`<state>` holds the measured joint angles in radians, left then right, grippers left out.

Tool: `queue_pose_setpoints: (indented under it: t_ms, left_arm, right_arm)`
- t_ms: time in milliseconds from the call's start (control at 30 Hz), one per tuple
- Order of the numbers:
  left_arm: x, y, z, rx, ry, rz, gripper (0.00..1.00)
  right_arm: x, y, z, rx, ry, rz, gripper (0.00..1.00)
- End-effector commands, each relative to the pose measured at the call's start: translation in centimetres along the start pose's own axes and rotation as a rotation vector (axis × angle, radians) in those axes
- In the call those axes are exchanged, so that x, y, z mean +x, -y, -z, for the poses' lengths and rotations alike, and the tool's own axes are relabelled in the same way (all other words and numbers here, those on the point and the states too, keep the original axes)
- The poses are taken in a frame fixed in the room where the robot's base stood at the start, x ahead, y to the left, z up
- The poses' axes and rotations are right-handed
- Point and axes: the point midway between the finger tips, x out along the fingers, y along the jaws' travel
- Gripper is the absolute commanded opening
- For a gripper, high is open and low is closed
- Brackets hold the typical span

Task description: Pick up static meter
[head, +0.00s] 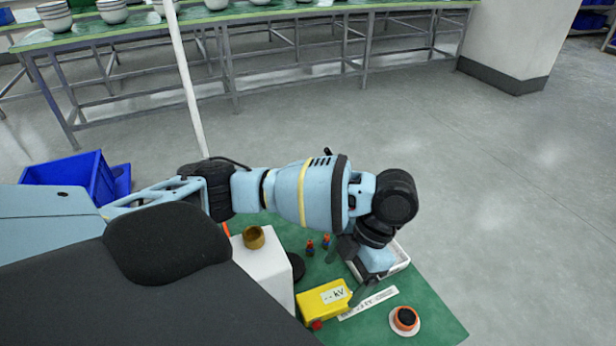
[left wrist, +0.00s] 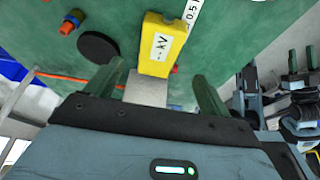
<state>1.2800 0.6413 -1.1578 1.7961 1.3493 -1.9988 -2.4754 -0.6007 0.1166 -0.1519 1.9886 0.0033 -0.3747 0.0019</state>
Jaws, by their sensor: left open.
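The static meter, a yellow box with a white "kV" label (head: 323,299), lies on the green mat (head: 430,318) in the head view. It has a red part at its near end. My left gripper (head: 351,270) is above the mat, close to the meter's upper right, and is open. In the left wrist view the meter (left wrist: 160,45) shows beyond and between the open fingers of my left gripper (left wrist: 158,88), apart from them. A pale grey block between the fingers touches the meter's outline; I cannot tell what it is.
A white box (head: 262,272) with a brass-coloured cup (head: 254,237) stands left of the meter. A white ruler-like strip (head: 368,303), an orange cup (head: 405,318) on a saucer and a white tray (head: 400,262) lie right. A dark disc (left wrist: 98,48) and small coloured pieces are nearby.

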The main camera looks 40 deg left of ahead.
Motion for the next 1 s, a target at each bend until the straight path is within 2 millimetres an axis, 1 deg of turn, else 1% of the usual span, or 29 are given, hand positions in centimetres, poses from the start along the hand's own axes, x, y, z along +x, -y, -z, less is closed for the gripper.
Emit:
queue_pose_setpoints:
  t_ms: [233,500,667,767,900,1000]
  left_arm:
    - [0.3,0.0,0.2,0.012,-0.014,-0.009,0.82]
    - [2.7,-0.1,0.2,0.010,-0.013,-0.008,0.82]
    - [3.0,-0.1,0.2,0.010,-0.013,-0.008,0.82]
    - [3.9,-0.1,0.3,0.009,-0.013,-0.008,0.82]
    - [5.9,-0.2,0.5,0.010,-0.013,-0.008,0.82]
    - [7.1,-0.2,0.4,0.010,-0.012,-0.008,0.82]
  right_arm:
    - [-0.2,0.2,0.0,0.002,-0.011,0.001,0.36]
    - [-0.2,0.2,0.1,0.002,-0.011,0.001,0.36]
    - [-0.2,0.2,0.1,0.002,-0.011,0.001,0.36]
    - [-0.2,0.2,0.3,0.002,-0.015,0.000,0.36]
    - [-0.4,0.1,0.8,0.001,-0.023,-0.001,0.36]
    - [-0.3,0.1,0.8,0.001,-0.022,-0.001,0.36]
